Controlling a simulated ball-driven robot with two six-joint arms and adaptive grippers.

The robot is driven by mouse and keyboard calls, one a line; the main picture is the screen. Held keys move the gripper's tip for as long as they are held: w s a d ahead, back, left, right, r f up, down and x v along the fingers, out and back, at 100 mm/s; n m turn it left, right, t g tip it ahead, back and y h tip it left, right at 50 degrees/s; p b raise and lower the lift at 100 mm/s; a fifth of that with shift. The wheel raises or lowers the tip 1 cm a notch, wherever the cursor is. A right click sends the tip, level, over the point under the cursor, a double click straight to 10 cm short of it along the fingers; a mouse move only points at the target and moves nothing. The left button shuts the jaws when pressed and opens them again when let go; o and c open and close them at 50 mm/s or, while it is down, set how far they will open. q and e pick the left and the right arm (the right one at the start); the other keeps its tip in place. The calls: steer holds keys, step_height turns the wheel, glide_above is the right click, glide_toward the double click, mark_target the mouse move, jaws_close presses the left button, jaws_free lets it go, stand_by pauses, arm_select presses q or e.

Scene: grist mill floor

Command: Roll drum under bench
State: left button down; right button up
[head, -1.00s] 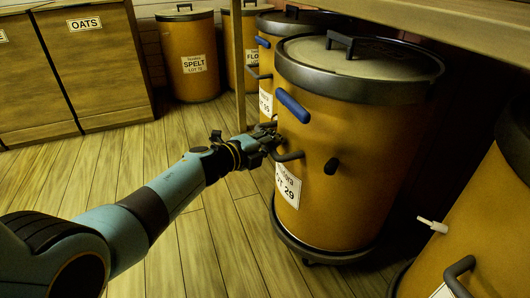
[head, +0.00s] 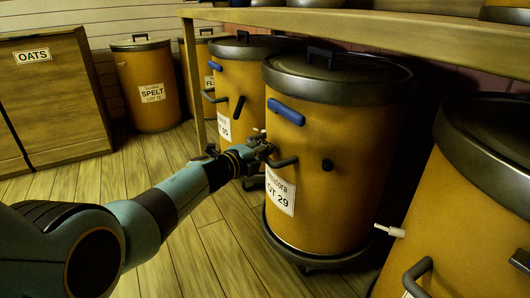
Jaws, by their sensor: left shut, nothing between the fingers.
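The orange-brown drum (head: 325,210) labelled LOT 29 stands upright on a dark round dolly (head: 300,252). It has a dark rim, a lid handle on top, a blue bar (head: 286,111), and a dark side handle (head: 284,162). The wooden bench (head: 400,38) spans behind and above its lid; how far the drum is under it I cannot tell. My left gripper (head: 263,151) is shut and empty at the drum's left face, beside the side handle; whether it touches is unclear. My right gripper is not in view.
Another drum (head: 245,75) stands close behind on the left, beside the bench leg (head: 193,85). A third drum (head: 465,195) with a white spigot (head: 390,230) is close at right. The SPELT drum (head: 150,105) and OATS bin (head: 60,100) stand behind. Plank floor (head: 185,255) is clear at left.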

arm_select(q)
steer(key=shift+w+r, duration=0.1)
steer(key=shift+r, duration=0.05)
steer(key=c, duration=1.2)
jaws_free()
steer(key=shift+c, duration=0.2)
steer(key=v, duration=1.2)
